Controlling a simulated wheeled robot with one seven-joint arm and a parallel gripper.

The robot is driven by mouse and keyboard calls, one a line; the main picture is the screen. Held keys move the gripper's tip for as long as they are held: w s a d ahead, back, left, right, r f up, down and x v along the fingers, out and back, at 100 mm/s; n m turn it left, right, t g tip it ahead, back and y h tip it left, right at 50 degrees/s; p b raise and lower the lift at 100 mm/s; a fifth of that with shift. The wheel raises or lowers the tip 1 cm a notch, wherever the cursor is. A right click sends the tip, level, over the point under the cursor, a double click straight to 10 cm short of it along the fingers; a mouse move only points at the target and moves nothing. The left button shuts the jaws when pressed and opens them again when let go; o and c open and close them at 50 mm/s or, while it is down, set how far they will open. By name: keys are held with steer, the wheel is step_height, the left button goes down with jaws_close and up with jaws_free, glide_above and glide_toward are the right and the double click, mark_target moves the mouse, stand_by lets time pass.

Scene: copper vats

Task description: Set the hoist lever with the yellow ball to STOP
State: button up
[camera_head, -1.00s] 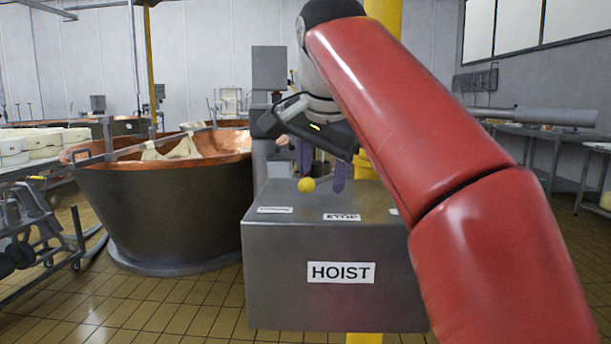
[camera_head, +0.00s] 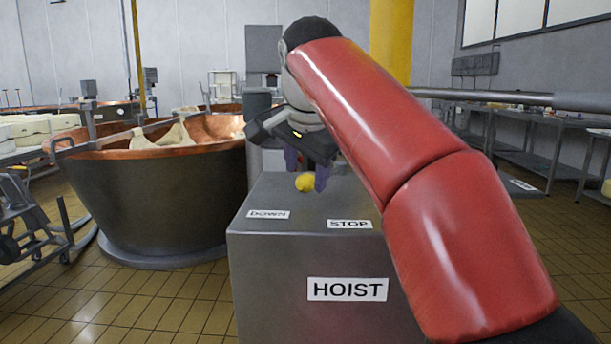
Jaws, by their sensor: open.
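The yellow ball (camera_head: 306,182) of the hoist lever shows above the top of the grey hoist box (camera_head: 275,256). It stands between the DOWN label (camera_head: 268,214) and the STOP label (camera_head: 349,224), farther back than both. My gripper (camera_head: 306,172) is open, with its purple fingers pointing down at the ball. One finger is to the ball's right and one is behind its left side. I cannot tell whether they touch it. The lever's stem is hidden. My red arm covers the right part of the box top.
A large copper vat (camera_head: 160,195) with pale cloths stands left of the box. A yellow post (camera_head: 391,40) rises behind my arm. Steel tables (camera_head: 560,150) line the right wall. Tiled floor is open at the lower left.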

steer(key=shift+x, duration=1)
steer(key=shift+c, duration=0.4)
jaws_close()
